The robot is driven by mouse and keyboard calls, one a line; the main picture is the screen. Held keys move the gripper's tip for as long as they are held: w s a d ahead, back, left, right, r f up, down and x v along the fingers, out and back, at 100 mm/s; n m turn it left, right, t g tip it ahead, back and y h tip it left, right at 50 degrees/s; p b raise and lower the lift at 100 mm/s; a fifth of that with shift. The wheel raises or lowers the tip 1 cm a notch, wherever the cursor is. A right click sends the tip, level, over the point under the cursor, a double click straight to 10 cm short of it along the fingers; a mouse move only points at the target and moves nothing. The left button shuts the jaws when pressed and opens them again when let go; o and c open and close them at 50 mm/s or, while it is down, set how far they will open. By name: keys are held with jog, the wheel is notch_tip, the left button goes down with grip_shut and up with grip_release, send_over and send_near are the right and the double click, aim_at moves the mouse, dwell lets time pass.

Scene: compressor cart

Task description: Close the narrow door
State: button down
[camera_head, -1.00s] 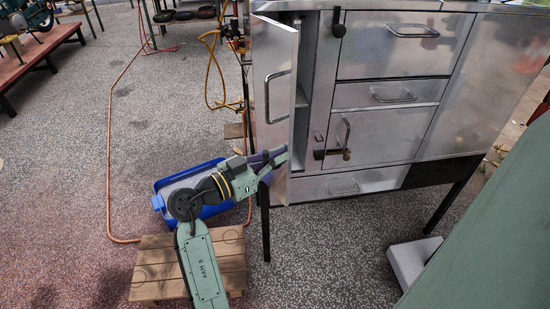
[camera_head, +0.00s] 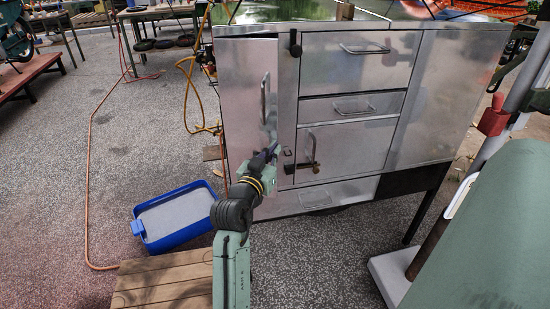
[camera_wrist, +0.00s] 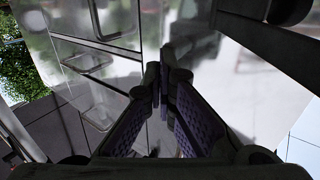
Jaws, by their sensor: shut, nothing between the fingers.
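The narrow door (camera_head: 246,90) is the tall metal panel at the left end of the steel cabinet in the head view, with a vertical bar handle (camera_head: 264,98). It stands nearly flush with the cabinet front; a thin dark line shows along its top edge, and I cannot tell whether it is fully shut. My gripper (camera_head: 274,150) is shut and empty at the door's lower right side, seemingly against it. In the wrist view the fingertips (camera_wrist: 160,78) are together before a shiny metal surface. The lower part of the door is partly hidden by my gripper.
Drawers (camera_head: 358,57) and a small door with a latch (camera_head: 345,150) lie right of the narrow door. A black latch knob (camera_head: 295,45) sits at its upper right. A blue tray (camera_head: 141,228) and a wooden pallet (camera_head: 165,280) are on the floor at left.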

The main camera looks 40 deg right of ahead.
jog(key=shift+w+d+f+n+t+y+p, duration=0.15)
jog(key=shift+w+d+n+t, duration=0.2)
jog(key=shift+d, duration=0.35)
jog(key=shift+w+d+r+n+t+y+p, duration=0.15)
jog(key=shift+w+d+t, duration=0.2)
jog(key=shift+w+d, duration=0.25)
jog(key=shift+d+f, duration=0.1)
jog(key=shift+s, duration=0.15)
